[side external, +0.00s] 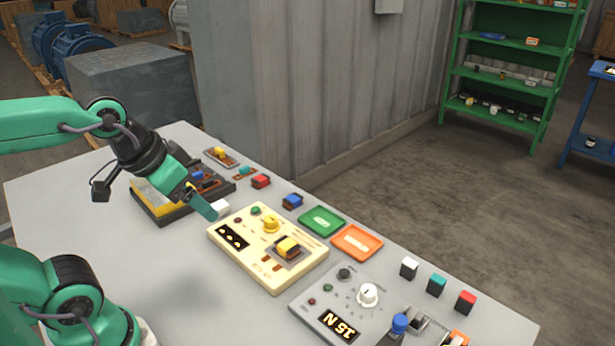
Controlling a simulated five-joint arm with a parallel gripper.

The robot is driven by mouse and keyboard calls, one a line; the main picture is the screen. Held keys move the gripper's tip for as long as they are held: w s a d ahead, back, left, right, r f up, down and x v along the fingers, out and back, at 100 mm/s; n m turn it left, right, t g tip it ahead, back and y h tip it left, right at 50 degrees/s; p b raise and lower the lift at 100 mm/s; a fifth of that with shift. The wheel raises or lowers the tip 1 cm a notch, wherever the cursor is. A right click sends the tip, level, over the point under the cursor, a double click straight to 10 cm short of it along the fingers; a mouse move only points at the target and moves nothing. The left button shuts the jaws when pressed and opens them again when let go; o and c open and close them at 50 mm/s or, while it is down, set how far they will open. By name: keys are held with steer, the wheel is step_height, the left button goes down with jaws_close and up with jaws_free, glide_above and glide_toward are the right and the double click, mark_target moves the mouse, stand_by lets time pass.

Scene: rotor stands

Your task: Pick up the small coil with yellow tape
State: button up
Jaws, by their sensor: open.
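One coil with yellow tape (288,247) sits in a holder on the cream test box (236,268) in the middle of the table. Another yellow-taped coil (219,153) lies on a small tray at the table's back edge. I cannot tell from this view which is the smaller. My gripper (204,196) is open, above the front right part of a dark tray (159,217), left of the cream box and apart from both yellow-taped coils. It partly hides the dark tray, where a blue piece shows.
A red coil (260,181) and a blue coil (292,201) stand along the back edge. Green (305,222) and orange (373,239) trays lie right of them. A grey box (310,309) with a display is front right. The table's left front (170,290) is clear.

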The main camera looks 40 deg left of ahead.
steer(key=shift+w, duration=0.1)
steer(key=g, duration=0.6)
glide_above(291, 242)
steer(key=shift+f, duration=6.6)
steer(key=shift+f, duration=0.1)
steer(key=shift+f, duration=1.2)
steer(key=shift+f, duration=0.1)
